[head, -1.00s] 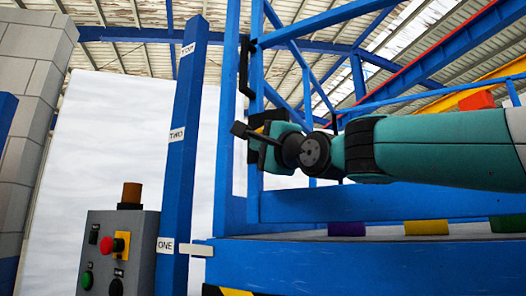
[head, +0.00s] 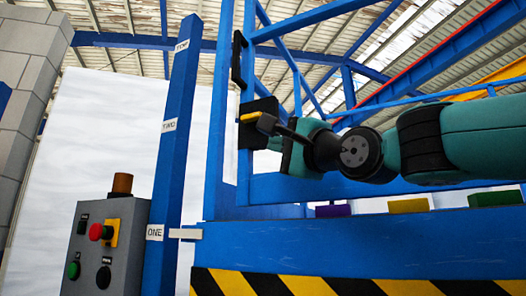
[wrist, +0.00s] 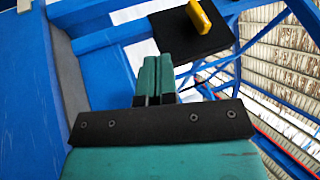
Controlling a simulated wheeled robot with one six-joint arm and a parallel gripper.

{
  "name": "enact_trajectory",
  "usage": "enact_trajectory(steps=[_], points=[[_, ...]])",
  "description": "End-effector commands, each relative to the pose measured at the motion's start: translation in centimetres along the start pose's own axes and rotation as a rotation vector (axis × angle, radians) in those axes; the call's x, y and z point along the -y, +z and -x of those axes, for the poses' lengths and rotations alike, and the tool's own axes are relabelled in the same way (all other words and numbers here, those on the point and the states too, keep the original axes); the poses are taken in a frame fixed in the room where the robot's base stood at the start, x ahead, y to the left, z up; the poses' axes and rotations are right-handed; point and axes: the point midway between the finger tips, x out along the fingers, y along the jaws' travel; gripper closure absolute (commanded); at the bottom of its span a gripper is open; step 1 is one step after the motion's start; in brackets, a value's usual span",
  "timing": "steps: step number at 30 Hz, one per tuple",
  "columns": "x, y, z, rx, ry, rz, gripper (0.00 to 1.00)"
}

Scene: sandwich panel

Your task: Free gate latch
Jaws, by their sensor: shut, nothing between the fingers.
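The gate latch is a black plate (head: 262,138) with a yellow bar (head: 249,117) on the blue gate frame. In the wrist view the yellow bar (wrist: 199,17) stands out from the black plate (wrist: 185,42), above and right of my fingertips. My gripper (wrist: 157,60) is shut, with its two teal fingers together and nothing between them. In the head view my gripper (head: 274,145) is just right of and below the yellow bar, overlapping the plate. I cannot tell whether the fingers touch the plate. Part of the plate is hidden behind my gripper.
A black handle (head: 238,60) is on the gate post above the latch. A blue post (head: 177,150) carries labels TOP, TWO and ONE; a pale pointer (head: 186,234) sits at ONE. A grey control box (head: 105,245) stands lower left. Striped edging (head: 330,284) runs below the platform.

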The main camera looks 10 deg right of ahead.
Motion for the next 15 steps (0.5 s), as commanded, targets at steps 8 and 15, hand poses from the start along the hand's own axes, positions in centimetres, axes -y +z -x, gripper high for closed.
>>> enact_trajectory(steps=[8, 15], points=[[0.1, -0.1, 1.9, 0.000, 0.001, 0.000, 1.00], [0.1, -0.1, 1.9, 0.000, 0.001, 0.000, 1.00]])
